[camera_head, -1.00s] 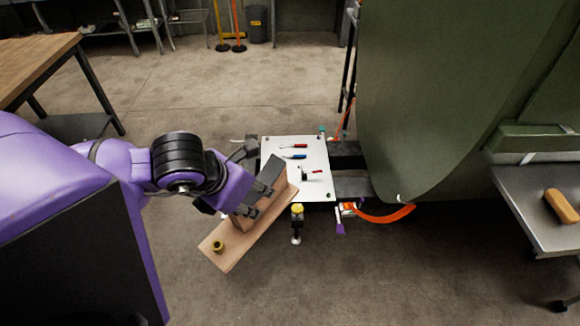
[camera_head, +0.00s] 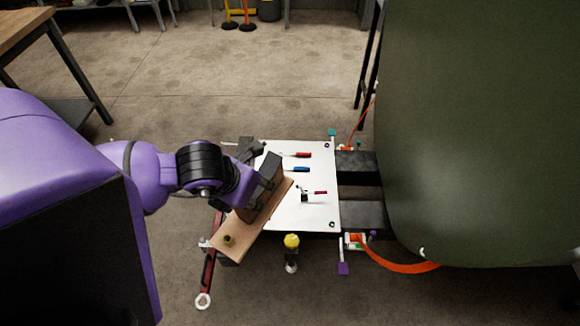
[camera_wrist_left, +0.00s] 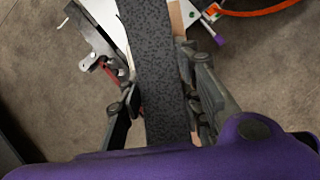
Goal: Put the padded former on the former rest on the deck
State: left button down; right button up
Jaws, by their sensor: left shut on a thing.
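The padded former is a wooden block on a long pale wooden plank (camera_head: 247,236), with a yellowish ring or knob near the plank's front end. My left gripper (camera_head: 262,186) is shut on its block. In the left wrist view, the former's dark speckled pad (camera_wrist_left: 163,75) runs between the fingers of my left gripper (camera_wrist_left: 160,100). The former overlaps the left edge of the white deck (camera_head: 315,215) in the head view. I cannot tell if it touches the deck or hangs above it. I cannot make out the former rest. My right gripper is out of view.
A red-handled and a blue-handled tool (camera_head: 300,169) and a small black-and-red item lie on the deck. A yellow-topped post (camera_head: 291,243) stands at its front. A red bar with a ring end (camera_head: 205,275) is at front left. The large green fuselage skin (camera_head: 480,130) rises at right.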

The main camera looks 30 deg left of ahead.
pick_arm(q)
jog(key=w+a+f+n+b, duration=0.2)
jog(key=w+a+f+b, duration=0.2)
jog(key=w+f+b, duration=0.5)
jog(key=w+a+f+n+g+y+b, duration=0.1)
jog(key=w+a+f+b, duration=0.3)
jog(key=w+f+b, duration=0.5)
jog(key=w+a+f+n+y+b, duration=0.1)
jog(key=w+a+f+n+b, duration=0.2)
jog(key=w+f+b, duration=0.7)
jog(key=shift+w+a+f+g, duration=0.1)
jog(key=shift+w+a+f, duration=0.1)
jog(key=shift+f, duration=1.95)
jog(key=shift+w+a+f+g, duration=0.1)
jog(key=shift+w+a+f, duration=0.1)
jog(key=shift+f, duration=2)
jog(key=shift+w+a+f+g, duration=0.1)
jog(key=shift+w+f, duration=0.1)
jog(key=shift+f, duration=1.95)
jog(key=shift+r, duration=0.15)
jog(key=c, duration=1.5)
grip_release()
jog(key=shift+f, duration=0.2)
jog(key=shift+c, duration=0.2)
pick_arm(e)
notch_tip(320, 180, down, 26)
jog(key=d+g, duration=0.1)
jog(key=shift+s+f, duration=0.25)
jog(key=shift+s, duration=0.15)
